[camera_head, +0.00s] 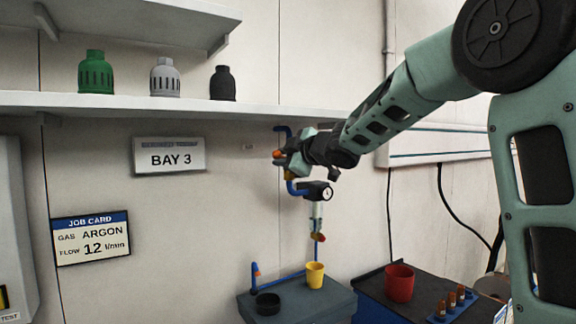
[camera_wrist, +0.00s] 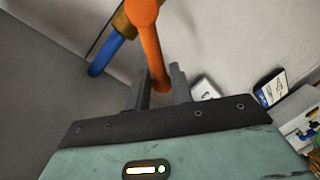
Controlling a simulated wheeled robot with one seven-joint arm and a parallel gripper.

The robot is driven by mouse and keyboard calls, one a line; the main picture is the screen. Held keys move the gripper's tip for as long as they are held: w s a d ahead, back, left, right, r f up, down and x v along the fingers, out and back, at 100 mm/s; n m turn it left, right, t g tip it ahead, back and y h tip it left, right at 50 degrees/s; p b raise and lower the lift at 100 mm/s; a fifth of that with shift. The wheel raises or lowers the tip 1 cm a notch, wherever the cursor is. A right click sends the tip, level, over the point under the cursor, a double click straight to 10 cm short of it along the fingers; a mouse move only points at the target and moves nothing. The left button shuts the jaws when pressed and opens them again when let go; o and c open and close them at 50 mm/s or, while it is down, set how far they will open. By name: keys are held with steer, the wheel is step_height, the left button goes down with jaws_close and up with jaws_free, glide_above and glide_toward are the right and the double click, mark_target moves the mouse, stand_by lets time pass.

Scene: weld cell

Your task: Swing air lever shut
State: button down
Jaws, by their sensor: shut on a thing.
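The air lever is orange; in the wrist view the lever (camera_wrist: 152,48) runs down from a round hub at the top edge to between my fingers. My gripper (camera_wrist: 158,80) has one dark finger on each side of the lever's lower end and is shut on it. In the head view my gripper (camera_head: 284,158) is at the blue air pipe (camera_head: 283,132) on the wall, and only a small orange tip of the lever (camera_head: 277,154) shows. A brass valve body (camera_wrist: 122,24) sits at the hub, joined to the blue pipe (camera_wrist: 106,52). My gripper hides most of the valve in the head view.
A round gauge (camera_head: 327,194) and flow tube (camera_head: 316,213) hang just below my gripper. A shelf (camera_head: 200,104) with several gas caps runs above left. Below stand a grey cabinet (camera_head: 300,305) with a yellow cup (camera_head: 315,274) and a red cup (camera_head: 399,283) farther right.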

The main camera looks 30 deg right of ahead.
steer(key=shift+a+f+n+h+b, duration=0.25)
steer(key=shift+f+n+b, duration=0.4)
steer(key=shift+n+b, duration=0.4)
steer(key=shift+a+f+n+h+b, duration=0.25)
steer(key=shift+f+n+b, duration=0.45)
steer(key=shift+b, duration=0.6)
steer(key=shift+a+f+n+h+b, duration=0.25)
steer(key=shift+f+n+b, duration=0.35)
steer(key=shift+n+b, duration=0.5)
steer(key=c, duration=1.4)
jaws_free()
